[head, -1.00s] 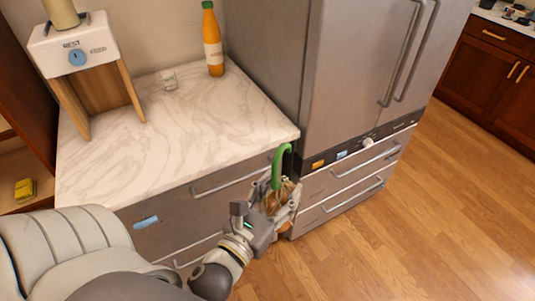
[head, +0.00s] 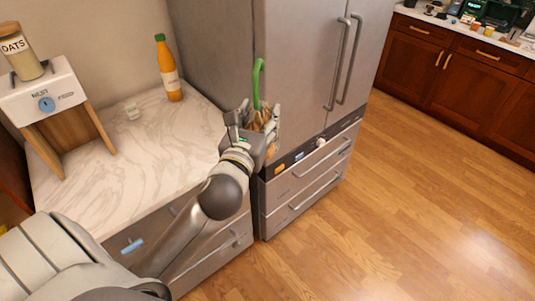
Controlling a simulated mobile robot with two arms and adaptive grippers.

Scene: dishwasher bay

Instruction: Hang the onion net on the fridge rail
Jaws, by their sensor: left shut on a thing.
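My left gripper (head: 258,133) is shut on the onion net (head: 262,116), whose brownish body shows between the fingers. A green hook (head: 257,82) rises above the net, its curved top uppermost. The gripper is in front of the fridge (head: 290,70), near its left edge and just above the drawer level. Much of the net is hidden by the gripper. Two long vertical handles (head: 344,62) run down the fridge doors, right of the hook and apart from it. A horizontal rail (head: 322,191) crosses a lower fridge drawer. My right gripper is out of view.
Wooden floor (head: 420,200) is clear at the right. Brown cabinets (head: 450,75) stand beyond.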

